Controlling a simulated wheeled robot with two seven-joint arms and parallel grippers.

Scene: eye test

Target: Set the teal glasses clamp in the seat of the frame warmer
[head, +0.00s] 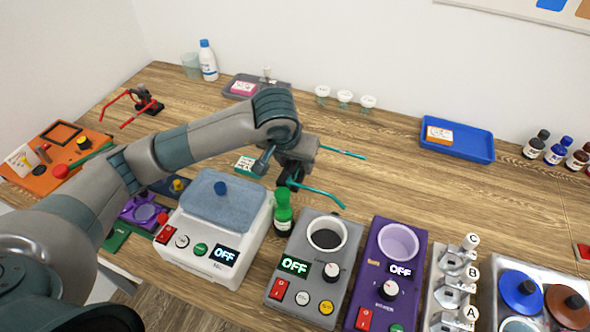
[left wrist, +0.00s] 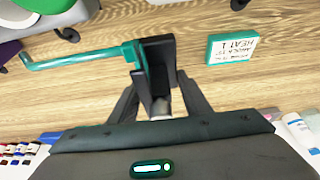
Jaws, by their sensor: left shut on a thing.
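The teal glasses clamp (head: 320,193) is in my left gripper (head: 291,172), above the table behind the grey machine. Its two thin teal arms reach to the right in the head view; its middle is hidden by the gripper. In the left wrist view my left gripper (left wrist: 158,75) is shut on the clamp (left wrist: 80,58), whose one visible arm ends in a bent tip. A grey machine (head: 278,262) with a round dark-filled well and a purple machine (head: 410,262) with a pale round well both show OFF. I cannot tell which machine is the frame warmer. My right gripper is not in view.
A green-capped bottle (head: 283,211) stands close between the grey machine and a white lidded machine (head: 190,247). A green-edged card block (left wrist: 233,47) lies near the gripper. A red-armed clamp (head: 147,101) stands back left. A blue tray (head: 470,142) is back right; mid-table is clear.

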